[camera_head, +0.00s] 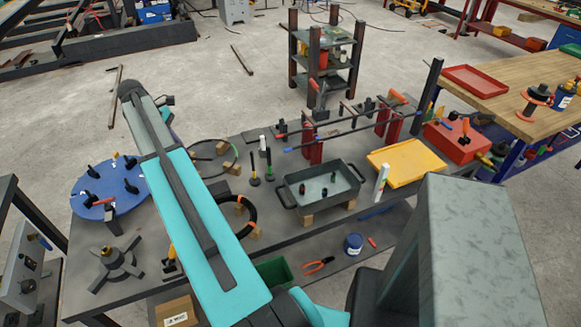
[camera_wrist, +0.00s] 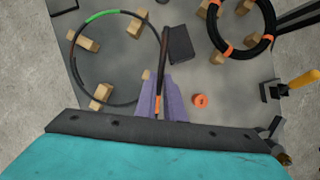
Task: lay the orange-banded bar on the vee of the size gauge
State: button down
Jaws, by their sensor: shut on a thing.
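In the wrist view my gripper (camera_wrist: 160,100) has its pale purple fingers closed on a thin dark bar (camera_wrist: 164,60). In the head view my arm hides the gripper and the bar.
A green-banded ring (camera_wrist: 82,55) on wooden blocks lies left of the bar, and a black orange-banded ring (camera_wrist: 213,32) lies right. An orange disc (camera_wrist: 200,100) is close right of the fingers. In the head view a grey tray (camera_head: 288,190) and blue turntable (camera_head: 98,207) stand on the bench.

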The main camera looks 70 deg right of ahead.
jog(key=s+d+f+m, duration=0.1)
jog(key=s+d+m, duration=0.1)
jog(key=s+d, duration=0.6)
jog(key=s+d+f+m+y+p, duration=0.1)
jog(key=s+d+m, duration=0.1)
jog(key=s+d, duration=0.6)
jog(key=s, duration=0.6)
jog(key=shift+s+y, duration=0.3)
jog(key=shift+f, duration=0.1)
jog(key=p, duration=0.2)
send_over(265, 167)
jog(key=shift+a+f, duration=0.1)
jog(key=shift+f, duration=3.05)
jog(key=shift+f, duration=0.1)
jog(key=shift+f+p, duration=0.75)
jog(key=shift+f, duration=1.05)
jog(key=shift+f, duration=0.15)
